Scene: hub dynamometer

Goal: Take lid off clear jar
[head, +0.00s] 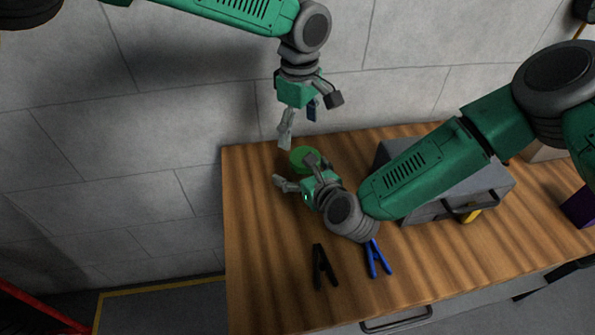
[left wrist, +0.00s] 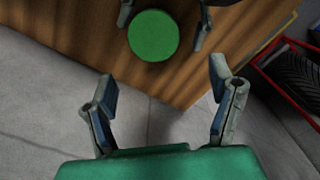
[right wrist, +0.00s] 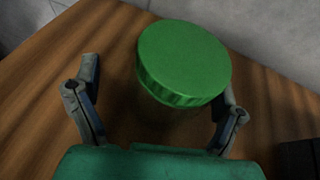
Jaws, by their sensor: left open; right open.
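A ribbed green lid (head: 303,157) sits at the back left of the wooden table; the clear jar under it cannot be made out clearly. In the right wrist view the lid (right wrist: 185,62) is large, between and beyond the fingers of my open right gripper (head: 295,170), nearer the right finger. The right gripper is at the lid's near side, low over the table. My left gripper (head: 299,126) is open and empty, pointing down above and behind the lid. In the left wrist view the lid (left wrist: 153,36) lies beyond its fingertips, with the right gripper's fingers (left wrist: 163,25) on either side.
A black clamp (head: 323,268) and a blue clamp (head: 378,260) lie at the front. A purple object (head: 582,207) is far right. A wall stands behind the table.

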